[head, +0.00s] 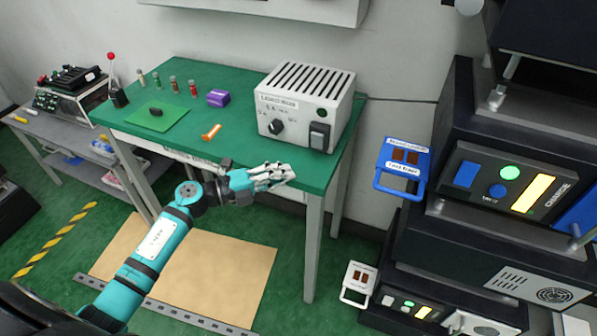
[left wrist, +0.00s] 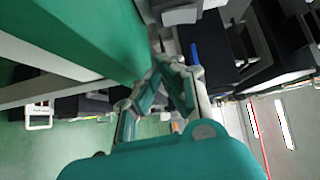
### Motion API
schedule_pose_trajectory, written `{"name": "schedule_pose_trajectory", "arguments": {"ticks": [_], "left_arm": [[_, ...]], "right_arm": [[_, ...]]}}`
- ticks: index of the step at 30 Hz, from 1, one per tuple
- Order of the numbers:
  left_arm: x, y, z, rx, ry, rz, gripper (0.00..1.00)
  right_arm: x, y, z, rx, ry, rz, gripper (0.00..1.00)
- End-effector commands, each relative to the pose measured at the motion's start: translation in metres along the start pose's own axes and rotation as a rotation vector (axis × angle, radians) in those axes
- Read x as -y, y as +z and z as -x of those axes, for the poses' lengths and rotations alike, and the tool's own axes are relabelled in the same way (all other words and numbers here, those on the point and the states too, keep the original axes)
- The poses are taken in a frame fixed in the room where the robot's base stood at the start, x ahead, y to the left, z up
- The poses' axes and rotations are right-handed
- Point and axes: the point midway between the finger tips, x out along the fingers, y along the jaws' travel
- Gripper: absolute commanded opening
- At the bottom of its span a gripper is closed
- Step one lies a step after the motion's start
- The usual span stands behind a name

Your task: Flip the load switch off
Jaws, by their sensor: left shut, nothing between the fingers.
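The load box (head: 305,95) is a pale grey metal case with a slotted top, standing at the right end of the green table (head: 170,75). Its front has a dark round knob (head: 276,127) and a large dark rocker switch (head: 320,136) at the lower right. I cannot tell which way the rocker is tipped. My left gripper (head: 286,175) is shut and empty, at the table's front edge, below and left of the rocker and apart from it. In the left wrist view the closed fingers (left wrist: 172,68) lie beside the green table edge. My right gripper is not in view.
A purple block (head: 218,98), an orange-labelled piece (head: 211,132) and several small bottles sit on the table left of the box. A dark charger cabinet (head: 500,190) with a blue handle (head: 402,165) stands at the right. The tabletop before the box is clear.

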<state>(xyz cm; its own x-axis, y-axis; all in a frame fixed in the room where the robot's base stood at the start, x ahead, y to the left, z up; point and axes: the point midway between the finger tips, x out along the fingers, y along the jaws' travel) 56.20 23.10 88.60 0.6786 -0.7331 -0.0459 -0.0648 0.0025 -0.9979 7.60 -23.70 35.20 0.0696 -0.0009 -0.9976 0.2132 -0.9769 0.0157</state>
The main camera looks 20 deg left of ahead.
Motion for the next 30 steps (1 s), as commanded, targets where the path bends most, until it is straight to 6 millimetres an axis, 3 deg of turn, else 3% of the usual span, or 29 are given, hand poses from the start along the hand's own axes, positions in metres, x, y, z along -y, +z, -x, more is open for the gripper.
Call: {"name": "schedule_pose_trajectory", "arguments": {"ticks": [4, 9, 18, 27, 30], "left_arm": [[-0.006, -0.001, 0.026, -0.002, 0.003, 0.0, 0.0], [-0.006, 0.0, 0.042, -0.001, 0.0, 0.0, 0.0], [-0.006, 0.0, 0.046, -0.002, -0.001, 0.0, 0.0], [-0.006, 0.0, 0.046, 0.0, -0.001, 0.002, 0.0], [-0.018, 0.005, 0.046, 0.031, -0.011, 0.053, 0.0]], "right_arm": [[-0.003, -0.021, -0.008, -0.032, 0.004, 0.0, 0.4], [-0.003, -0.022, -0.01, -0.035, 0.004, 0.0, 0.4], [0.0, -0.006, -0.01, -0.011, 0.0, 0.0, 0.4], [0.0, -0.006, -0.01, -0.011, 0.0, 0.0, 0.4], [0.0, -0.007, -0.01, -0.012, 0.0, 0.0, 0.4]]}}
